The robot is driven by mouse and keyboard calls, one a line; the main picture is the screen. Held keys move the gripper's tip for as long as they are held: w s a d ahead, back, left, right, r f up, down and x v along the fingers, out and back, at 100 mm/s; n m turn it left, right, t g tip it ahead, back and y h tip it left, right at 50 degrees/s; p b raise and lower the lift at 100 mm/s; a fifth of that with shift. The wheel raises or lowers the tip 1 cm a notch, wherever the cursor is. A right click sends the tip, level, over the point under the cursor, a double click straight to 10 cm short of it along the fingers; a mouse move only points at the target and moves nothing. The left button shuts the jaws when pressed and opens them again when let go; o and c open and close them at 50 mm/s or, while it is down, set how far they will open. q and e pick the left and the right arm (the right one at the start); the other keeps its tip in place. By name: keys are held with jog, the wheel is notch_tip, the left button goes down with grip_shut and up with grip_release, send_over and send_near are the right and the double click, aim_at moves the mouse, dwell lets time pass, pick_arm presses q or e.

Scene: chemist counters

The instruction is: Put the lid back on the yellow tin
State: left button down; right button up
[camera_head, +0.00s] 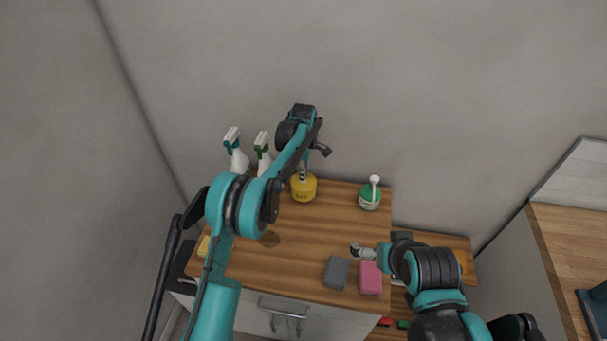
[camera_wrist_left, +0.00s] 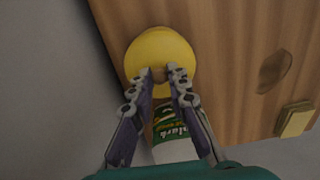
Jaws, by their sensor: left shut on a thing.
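The yellow tin (camera_head: 303,191) stands near the back edge of the wooden counter, by the wall. My left gripper (camera_head: 302,174) comes down from above onto its top. In the left wrist view the round yellow lid (camera_wrist_left: 160,48) lies under my left gripper (camera_wrist_left: 162,74), whose fingertips are shut on its small brown knob. The lid is over the tin or on it; the views do not show whether there is a gap. My right gripper (camera_head: 362,252) is low over the counter's right part, small in view, and its jaws cannot be read.
White-and-green spray bottles (camera_head: 237,158) stand left of the tin. A green jar (camera_head: 369,198) with a white knob stands right of it. A grey box (camera_head: 337,272) and pink box (camera_head: 370,279) lie near the front edge. A brown disc (camera_head: 269,239) lies left; the counter's middle is clear.

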dwell(0.3)
pick_arm(q)
jog(key=c, duration=1.4)
grip_release()
jog(key=shift+o, duration=0.4)
jog(key=o, duration=0.4)
jog(key=shift+r+p, duration=1.9)
jog(key=shift+r, duration=1.6)
jog(key=shift+c, duration=0.3)
